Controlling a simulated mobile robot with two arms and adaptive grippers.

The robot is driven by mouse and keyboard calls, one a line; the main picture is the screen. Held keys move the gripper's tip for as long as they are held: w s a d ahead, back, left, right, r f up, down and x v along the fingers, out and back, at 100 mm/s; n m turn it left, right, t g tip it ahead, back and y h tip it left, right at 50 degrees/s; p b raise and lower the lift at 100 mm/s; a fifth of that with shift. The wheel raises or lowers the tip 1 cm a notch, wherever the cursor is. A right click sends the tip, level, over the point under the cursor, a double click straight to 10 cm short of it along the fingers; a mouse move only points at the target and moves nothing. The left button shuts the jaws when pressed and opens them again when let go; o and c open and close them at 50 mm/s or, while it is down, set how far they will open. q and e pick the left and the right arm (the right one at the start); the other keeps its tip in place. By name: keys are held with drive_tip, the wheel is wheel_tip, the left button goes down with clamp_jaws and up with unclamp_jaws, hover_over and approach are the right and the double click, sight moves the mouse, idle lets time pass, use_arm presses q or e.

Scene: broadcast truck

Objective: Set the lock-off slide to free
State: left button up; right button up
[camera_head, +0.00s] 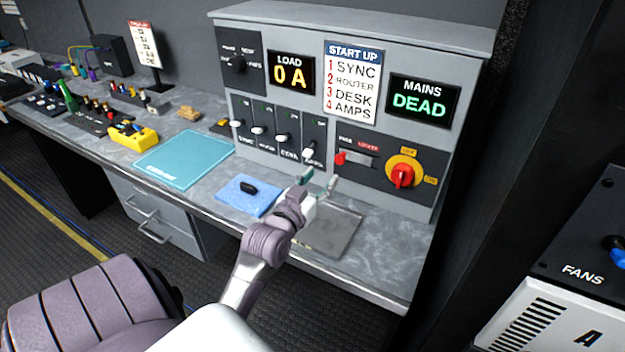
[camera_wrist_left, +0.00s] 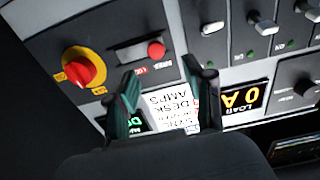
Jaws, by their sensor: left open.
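The lock-off slide's red knob (camera_head: 340,158) is at the left end of its slot (camera_head: 360,161) on the dark panel, under the FREE label; the red LOCKED label (camera_head: 368,145) is over the right part. In the left wrist view, turned over, the red knob (camera_wrist_left: 156,50) shows at the slot's right end. My left gripper (camera_head: 318,181) is open and empty, in front of the console below the slide. Its two fingers show apart in the left wrist view (camera_wrist_left: 166,78), with no contact with the knob visible. My right gripper is not in view.
A red rotary switch (camera_head: 402,176) on a yellow plate is right of the slide. Several white-tipped levers (camera_head: 283,138) stand to its left. The MAINS display (camera_head: 420,104) reads DEAD.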

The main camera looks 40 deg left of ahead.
use_arm(q)
drive_tip(key=v, duration=0.3)
drive_tip(key=shift+s, duration=0.3)
drive_tip(key=shift+f, duration=0.1)
idle(0.3)
